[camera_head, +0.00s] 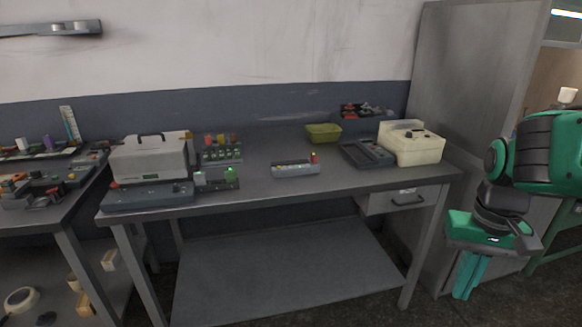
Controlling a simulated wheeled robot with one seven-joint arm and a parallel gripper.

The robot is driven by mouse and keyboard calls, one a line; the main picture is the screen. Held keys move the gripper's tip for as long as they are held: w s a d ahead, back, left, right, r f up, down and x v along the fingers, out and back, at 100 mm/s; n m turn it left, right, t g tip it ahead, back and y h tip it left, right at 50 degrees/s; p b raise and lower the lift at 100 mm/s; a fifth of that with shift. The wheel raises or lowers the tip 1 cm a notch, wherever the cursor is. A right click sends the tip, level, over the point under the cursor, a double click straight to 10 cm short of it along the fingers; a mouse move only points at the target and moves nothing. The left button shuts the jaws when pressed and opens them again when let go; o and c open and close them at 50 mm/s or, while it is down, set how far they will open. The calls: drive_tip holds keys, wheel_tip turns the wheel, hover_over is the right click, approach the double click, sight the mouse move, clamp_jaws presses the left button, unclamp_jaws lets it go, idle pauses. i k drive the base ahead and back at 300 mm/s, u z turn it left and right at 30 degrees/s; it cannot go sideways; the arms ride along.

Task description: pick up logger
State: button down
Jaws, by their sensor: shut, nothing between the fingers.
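I cannot tell for certain which item is the logger. A small light-grey device (296,170) with a red top piece at its right end lies near the middle front of the workbench (265,190). Another small grey device (217,180) with a lit green part stands to its left. My gripper (464,292) hangs at the right, beyond the bench's right end and lower than its top. Its green fingers point down, shut and empty, well apart from both devices.
A grey-white cased instrument (150,160) stands at the bench's left. A yellow-green basket (323,133), a dark keypad unit (367,153) and a cream box (415,148) stand at the back right. A tall grey cabinet (465,90) rises behind. The front right bench top is clear.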

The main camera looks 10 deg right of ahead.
sight(291, 169)
drive_tip(key=k, duration=1.3)
drive_tip(key=z, duration=0.55)
drive_tip(key=i, duration=0.85)
drive_tip(key=z, duration=0.85)
drive_tip(key=i, duration=1.45)
drive_tip(key=u, duration=0.85)
drive_tip(key=i, duration=1)
drive_tip(key=u, duration=1.3)
